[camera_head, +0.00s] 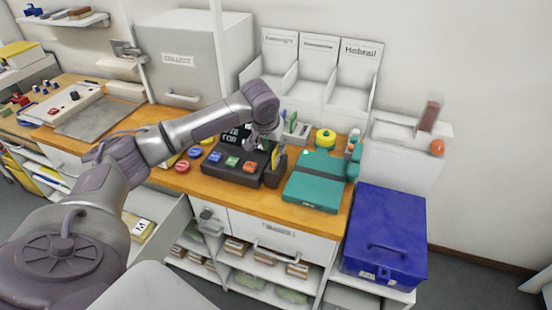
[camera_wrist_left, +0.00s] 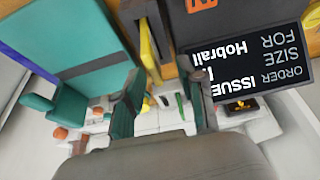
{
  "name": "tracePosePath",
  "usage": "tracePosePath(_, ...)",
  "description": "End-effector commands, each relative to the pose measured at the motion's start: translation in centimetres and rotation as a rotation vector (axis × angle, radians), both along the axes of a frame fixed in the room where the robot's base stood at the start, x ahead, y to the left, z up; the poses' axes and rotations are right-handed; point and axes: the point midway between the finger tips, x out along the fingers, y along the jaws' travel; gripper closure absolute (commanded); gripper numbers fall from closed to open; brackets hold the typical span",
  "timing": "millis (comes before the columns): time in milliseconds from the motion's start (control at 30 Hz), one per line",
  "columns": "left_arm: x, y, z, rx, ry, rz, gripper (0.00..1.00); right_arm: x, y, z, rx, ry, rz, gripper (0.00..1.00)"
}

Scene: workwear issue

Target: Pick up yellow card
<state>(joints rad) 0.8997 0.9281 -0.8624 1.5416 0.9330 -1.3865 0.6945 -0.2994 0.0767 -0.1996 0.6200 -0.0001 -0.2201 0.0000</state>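The yellow card (camera_head: 274,155) stands upright in a dark holder (camera_head: 275,173) on the wooden counter, beside the black button panel. In the left wrist view the yellow card (camera_wrist_left: 148,48) shows as a narrow yellow strip at the dark holder (camera_wrist_left: 158,28), beyond the fingers. My left gripper (camera_head: 262,138) is above and just behind the card, partly hidden by its own wrist. In the wrist view my left gripper (camera_wrist_left: 162,92) has its two fingers apart with nothing between them. My right gripper is not in view.
A black panel (camera_head: 226,167) with coloured buttons lies left of the holder, with a screen (camera_wrist_left: 255,75) behind it. A teal flat device (camera_head: 312,192) is on the right. White labelled bins (camera_head: 310,75) stand behind. A blue case (camera_head: 387,225) is lower right.

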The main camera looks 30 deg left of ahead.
Motion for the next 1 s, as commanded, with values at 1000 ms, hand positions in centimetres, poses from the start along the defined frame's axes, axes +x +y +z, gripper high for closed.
tracePosePath(1000,1.6,-0.2,-4.4,0.001,0.000,-0.001,1.00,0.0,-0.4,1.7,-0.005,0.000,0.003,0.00)
